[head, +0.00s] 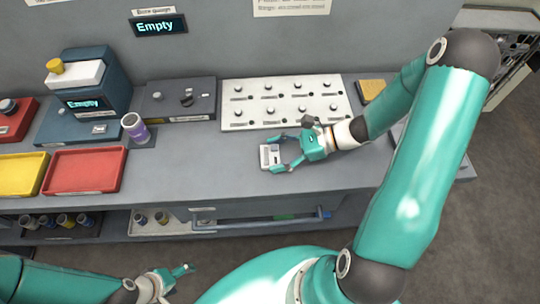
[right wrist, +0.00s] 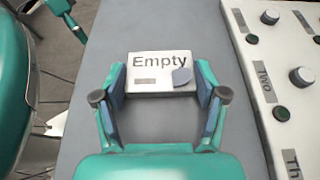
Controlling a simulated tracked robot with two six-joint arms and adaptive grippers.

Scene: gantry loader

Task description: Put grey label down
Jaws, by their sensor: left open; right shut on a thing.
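The grey label (head: 269,157) is a small pale block; in the right wrist view (right wrist: 147,80) its face reads "Empty" and has a small blue-grey patch at one corner. My right gripper (head: 279,154) is shut on it, with one finger on each side, as the right wrist view (right wrist: 160,88) also shows. The label is over the bare grey bench top (head: 215,165), near the front of the white knob panel; I cannot tell whether it touches the bench. My left gripper (head: 183,279) is open and empty, low in the head view, in front of the bench.
The white knob panel (head: 285,117) stands behind the label. A purple-banded cup (head: 134,128), a red tray (head: 85,170) and a yellow tray (head: 22,174) are to the left. A blue machine (head: 101,83) is at the back left. Bench top between cup and label is clear.

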